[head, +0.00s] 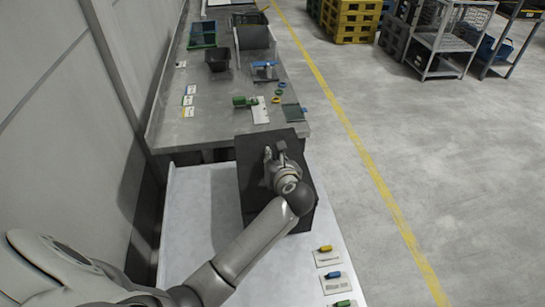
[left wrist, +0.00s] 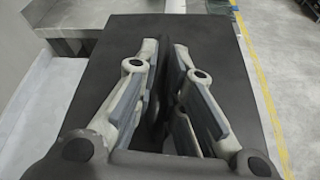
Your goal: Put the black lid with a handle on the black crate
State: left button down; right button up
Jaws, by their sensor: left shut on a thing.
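The black lid (head: 251,169) is a flat dark panel lying over the far end of the white table. It fills the middle of the left wrist view (left wrist: 215,45). My left gripper (head: 276,153) is above it, with its two fingers shut on the lid's upright dark handle (left wrist: 165,95). The black crate is largely hidden under the lid and my arm; dark sides seem to show at the near right edge. I cannot tell whether the lid touches the crate all round. My right gripper is not in view.
The grey table (head: 185,135) beyond holds a black bin (head: 218,62), a green part (head: 243,101), small rings and cards. Yellow, blue and green small parts lie on cards at the white table's (head: 195,210) near right. A wall (head: 60,100) borders the left; open floor lies right.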

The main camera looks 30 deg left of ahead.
pick_arm(q)
jog(key=shift+f, duration=0.15)
jog(key=c, duration=1.4)
grip_release()
jog(key=shift+c, duration=0.2)
jog(key=v, duration=1.2)
